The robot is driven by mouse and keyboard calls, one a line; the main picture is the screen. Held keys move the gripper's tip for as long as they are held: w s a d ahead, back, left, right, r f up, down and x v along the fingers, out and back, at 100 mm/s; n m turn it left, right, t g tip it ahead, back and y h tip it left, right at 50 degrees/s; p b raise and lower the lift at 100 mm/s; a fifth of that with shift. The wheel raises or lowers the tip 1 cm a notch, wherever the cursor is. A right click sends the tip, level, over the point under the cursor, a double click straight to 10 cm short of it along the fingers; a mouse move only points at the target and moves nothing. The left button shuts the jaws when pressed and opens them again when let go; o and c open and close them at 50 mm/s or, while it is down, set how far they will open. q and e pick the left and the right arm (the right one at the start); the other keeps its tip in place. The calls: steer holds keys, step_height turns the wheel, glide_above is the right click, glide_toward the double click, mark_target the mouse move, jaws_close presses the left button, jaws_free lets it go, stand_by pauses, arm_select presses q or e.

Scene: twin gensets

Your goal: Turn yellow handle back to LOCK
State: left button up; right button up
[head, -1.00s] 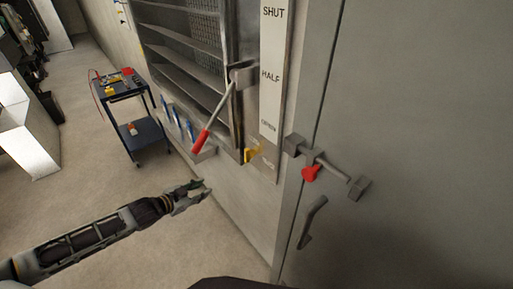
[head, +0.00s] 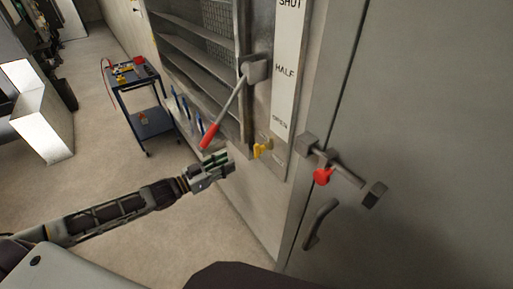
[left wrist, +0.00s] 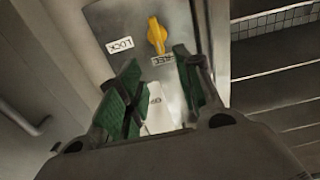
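The yellow handle (head: 262,149) is on a small plate at the foot of the lever panel, below the OPEN label. In the left wrist view the yellow handle (left wrist: 156,36) shows on a grey plate, with a LOCK label (left wrist: 119,45) to one side and a second label (left wrist: 162,60), partly blocked, right by the handle's end. My left gripper (head: 222,168) is just left of the handle and apart from it. In the left wrist view its green-padded fingers (left wrist: 158,85) are spread with nothing between them touching the handle. My right gripper is not in view.
A red-gripped lever (head: 224,112) hangs just above my left gripper. A latch with a red tab (head: 323,176) and a door handle (head: 318,224) are on the grey door to the right. A dark cart (head: 145,105) stands back left. Open floor lies to the left.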

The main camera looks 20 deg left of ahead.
mark_target(254, 148)
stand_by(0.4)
arm_select(q)
steer(key=shift+p+x, duration=0.35)
steer(key=shift+x, duration=6.5)
jaws_close()
